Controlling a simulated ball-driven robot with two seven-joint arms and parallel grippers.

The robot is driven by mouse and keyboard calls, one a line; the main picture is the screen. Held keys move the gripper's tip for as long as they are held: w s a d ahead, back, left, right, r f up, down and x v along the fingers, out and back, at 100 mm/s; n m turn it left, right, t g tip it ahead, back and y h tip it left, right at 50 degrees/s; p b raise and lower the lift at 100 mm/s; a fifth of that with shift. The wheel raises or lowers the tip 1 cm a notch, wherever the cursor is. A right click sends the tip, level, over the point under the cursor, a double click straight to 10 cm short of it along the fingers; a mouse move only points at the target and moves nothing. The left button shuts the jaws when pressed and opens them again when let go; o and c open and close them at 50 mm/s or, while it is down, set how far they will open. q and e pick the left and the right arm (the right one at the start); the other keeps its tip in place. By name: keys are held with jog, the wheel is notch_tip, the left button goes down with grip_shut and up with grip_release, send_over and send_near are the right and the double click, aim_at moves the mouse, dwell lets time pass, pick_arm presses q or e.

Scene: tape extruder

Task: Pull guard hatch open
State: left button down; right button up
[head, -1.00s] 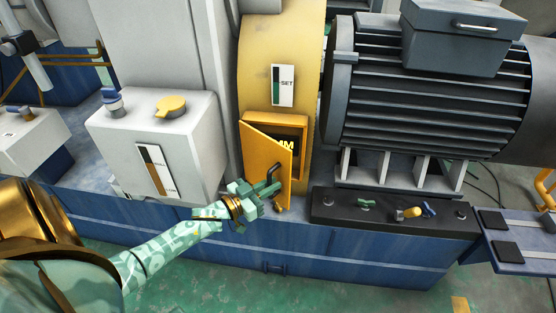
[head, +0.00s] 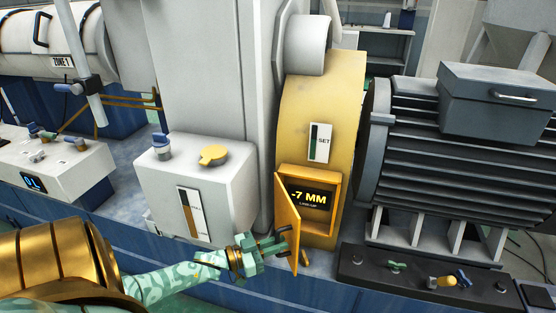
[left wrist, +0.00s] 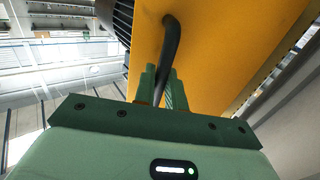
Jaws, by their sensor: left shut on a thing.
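The guard hatch (head: 287,225) is a small yellow door on the yellow guard housing (head: 346,115). It stands swung well open, hinged on its left side. Behind it a dark display reading "-7 MM" (head: 309,199) shows in the frame. My left gripper (head: 276,243) is at the hatch's black handle, shut on it. In the left wrist view the green fingers (left wrist: 164,88) close around the dark curved handle (left wrist: 170,48), with the yellow hatch face (left wrist: 215,40) behind. My right gripper is not in view.
A grey box with a yellow knob (head: 213,155) stands left of the hatch. A ribbed grey motor (head: 440,140) stands to the right. A dark panel with small knobs (head: 420,272) lies below the motor.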

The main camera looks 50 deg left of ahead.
pick_arm(q)
jog(key=c, duration=1.5)
grip_release()
jog(key=shift+s, duration=0.1)
jog(key=p+v, duration=0.2)
jog(key=v, duration=1.4)
jog(key=shift+p, duration=0.35)
